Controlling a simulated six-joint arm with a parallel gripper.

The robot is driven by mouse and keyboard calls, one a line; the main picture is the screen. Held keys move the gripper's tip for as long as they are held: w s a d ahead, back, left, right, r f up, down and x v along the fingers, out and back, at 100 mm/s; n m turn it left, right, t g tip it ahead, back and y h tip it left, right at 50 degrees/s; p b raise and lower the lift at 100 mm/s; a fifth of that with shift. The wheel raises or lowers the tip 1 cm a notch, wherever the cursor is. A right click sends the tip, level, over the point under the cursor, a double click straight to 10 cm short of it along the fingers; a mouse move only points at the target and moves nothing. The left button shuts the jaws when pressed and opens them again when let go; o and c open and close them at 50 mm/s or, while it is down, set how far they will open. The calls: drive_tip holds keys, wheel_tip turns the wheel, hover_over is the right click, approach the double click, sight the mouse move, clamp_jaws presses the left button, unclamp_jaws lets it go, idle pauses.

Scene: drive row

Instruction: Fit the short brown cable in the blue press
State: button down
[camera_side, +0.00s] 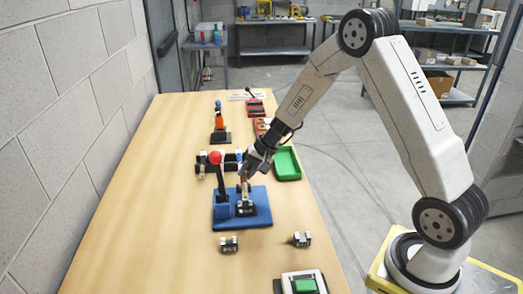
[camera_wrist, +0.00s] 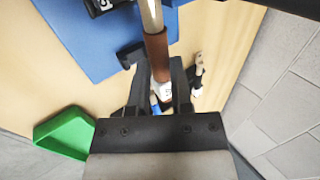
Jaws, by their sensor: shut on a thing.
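The blue press (camera_side: 262,211) stands on the table, with a red-knobbed lever (camera_side: 215,158) upright on its left and a dark block (camera_side: 246,207) on its base. Its blue base also fills the upper left of the wrist view (camera_wrist: 85,35). My gripper (camera_side: 245,175) is over the press, right of the lever. In the wrist view my gripper (camera_wrist: 160,74) is shut on the short brown cable (camera_wrist: 156,52). The cable has a bare metallic length at one end and a pale end near the fingers. I cannot tell whether it touches the dark block.
A green tray (camera_side: 287,163) lies right of the press, near the table edge. An orange-bodied device (camera_side: 219,121) stands behind. The table's left side (camera_side: 130,200) is clear.

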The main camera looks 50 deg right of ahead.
sight(248, 187)
drive_tip(key=shift+f, duration=2.65)
drive_tip(key=shift+f, duration=0.55)
drive_tip(key=shift+c, duration=2.2)
unclamp_jaws()
drive_tip(key=v, duration=0.8)
